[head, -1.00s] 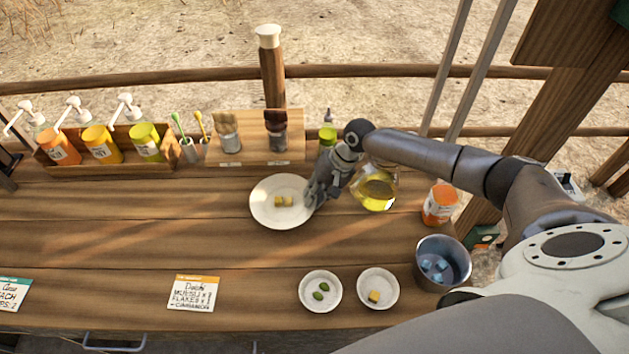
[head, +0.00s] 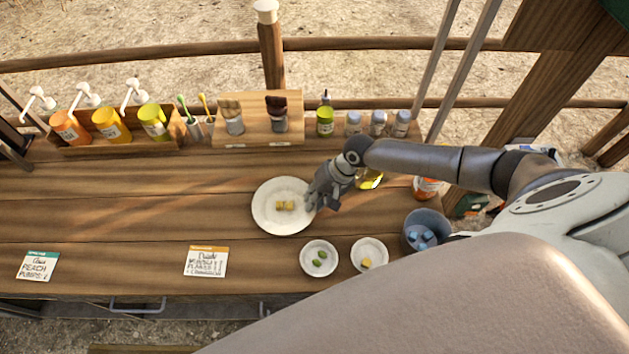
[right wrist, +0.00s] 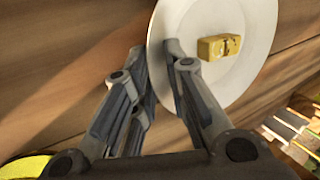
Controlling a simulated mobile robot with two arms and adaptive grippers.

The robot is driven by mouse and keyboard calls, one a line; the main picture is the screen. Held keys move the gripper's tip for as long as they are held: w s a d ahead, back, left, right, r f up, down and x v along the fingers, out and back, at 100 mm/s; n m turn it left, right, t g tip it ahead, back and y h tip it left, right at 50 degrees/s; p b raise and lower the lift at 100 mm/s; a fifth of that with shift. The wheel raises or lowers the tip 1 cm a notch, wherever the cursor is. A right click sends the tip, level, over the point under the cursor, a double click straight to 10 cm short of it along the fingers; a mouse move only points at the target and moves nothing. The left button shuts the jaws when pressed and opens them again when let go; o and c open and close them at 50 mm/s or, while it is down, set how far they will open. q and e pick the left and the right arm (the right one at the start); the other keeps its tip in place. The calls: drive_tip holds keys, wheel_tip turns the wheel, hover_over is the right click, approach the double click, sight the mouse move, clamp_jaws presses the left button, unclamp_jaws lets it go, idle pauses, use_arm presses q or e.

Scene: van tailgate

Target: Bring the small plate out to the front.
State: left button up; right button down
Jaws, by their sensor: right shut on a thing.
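The small plate (head: 268,221) is white and round and lies on the wooden counter, close behind two small white bowls. My right gripper (head: 314,202) is shut on the plate's right rim. In the right wrist view, one finger of the gripper (right wrist: 153,58) lies over the plate (right wrist: 205,75) and the other is outside its edge. The plate looks about flat; whether it touches the counter I cannot tell. My left gripper is not in view.
The bowls hold green pieces (head: 319,258) and a yellow piece (head: 367,264). A metal cup (head: 424,226) with blue cubes stands to their right. A card (head: 206,261) lies front left; the counter left of the plate is clear.

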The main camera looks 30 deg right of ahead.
sight(311, 224)
drive_tip(key=s+p, duration=0.1)
drive_tip(key=s+a+p, duration=0.1)
drive_tip(key=shift+s, duration=0.3)
drive_tip(key=shift+s+a+f+p, duration=0.1)
drive_tip(key=shift+s+a+p, duration=0.2)
drive_tip(key=shift+s, duration=0.3)
drive_tip(key=shift+s+a+p, duration=0.15)
drive_tip(key=shift+s+a, duration=0.2)
drive_tip(key=shift+s, duration=0.25)
drive_tip(key=c, duration=1.4)
unclamp_jaws()
drive_tip(key=shift+o, duration=0.2)
drive_tip(key=shift+d, duration=0.15)
drive_tip(key=v, duration=1.2)
